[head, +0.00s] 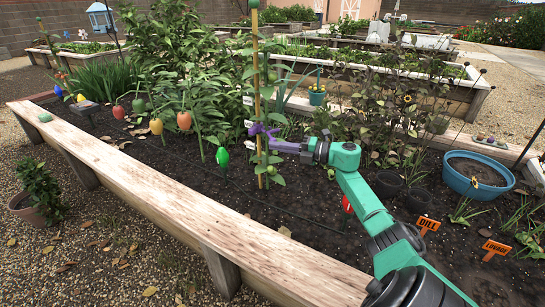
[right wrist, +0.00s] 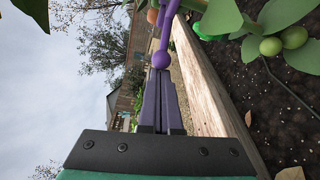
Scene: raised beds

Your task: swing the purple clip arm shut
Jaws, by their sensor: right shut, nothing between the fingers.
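The purple clip (head: 257,130) is at the wooden stake (head: 257,90) among the leafy plants in the head view. In the right wrist view, a purple arm ending in a round knob (right wrist: 161,60) runs up from just beyond my fingertips. My right gripper (head: 276,146) is shut and empty beside the stake, its fingers pointing left toward the clip. In the wrist view its shut fingers (right wrist: 160,82) end at the knob; I cannot tell whether they touch it. Whether the clip arm is open or shut is unclear. My left gripper is not in view.
Leafy stems crowd the stake, with green fruit (right wrist: 271,46) near the gripper. The bed's wooden rim (head: 150,180) runs along the front. A blue pot (head: 477,176) and orange signs (head: 428,224) stand at the right. Dark soil in front of the stake is mostly open.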

